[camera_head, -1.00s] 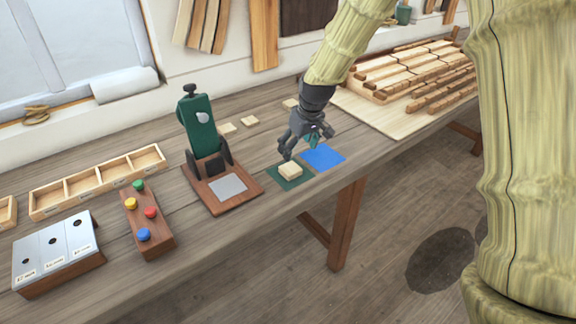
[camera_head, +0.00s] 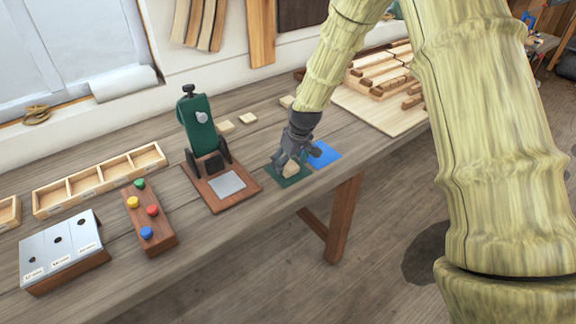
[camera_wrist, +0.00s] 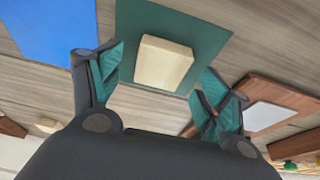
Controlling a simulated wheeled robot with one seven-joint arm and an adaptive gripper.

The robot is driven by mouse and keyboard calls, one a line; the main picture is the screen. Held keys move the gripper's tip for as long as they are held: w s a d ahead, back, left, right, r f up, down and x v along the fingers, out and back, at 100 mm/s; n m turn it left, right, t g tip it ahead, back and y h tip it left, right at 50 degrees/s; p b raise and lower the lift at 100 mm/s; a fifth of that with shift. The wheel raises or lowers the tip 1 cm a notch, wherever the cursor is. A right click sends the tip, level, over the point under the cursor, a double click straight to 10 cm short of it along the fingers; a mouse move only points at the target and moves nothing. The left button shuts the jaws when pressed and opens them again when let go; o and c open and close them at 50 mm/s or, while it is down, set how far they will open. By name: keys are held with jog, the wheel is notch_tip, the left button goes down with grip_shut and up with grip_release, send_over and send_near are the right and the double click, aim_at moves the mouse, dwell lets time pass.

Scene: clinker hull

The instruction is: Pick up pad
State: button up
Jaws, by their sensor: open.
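The pad (camera_head: 291,169) is a small pale wooden block lying on a dark green square mat (camera_head: 282,181) near the bench's front edge. In the wrist view the pad (camera_wrist: 163,63) sits on the green mat (camera_wrist: 212,31), between and beyond my fingertips. My gripper (camera_head: 290,160) is open and empty, just above the pad, and partly hides it in the head view. Its two teal-lined fingers (camera_wrist: 152,78) stand apart in the wrist view, with the pad apart from both as far as I can tell.
A blue square mat (camera_head: 324,154) lies right beside the green one. A green press on a wooden base (camera_head: 227,201) stands to the left. Small pale blocks (camera_head: 248,119) lie behind. A board with wooden strips (camera_head: 375,113) is at the right rear.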

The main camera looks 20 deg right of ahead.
jog(key=shift+x, duration=0.85)
jog(key=c, duration=1.1)
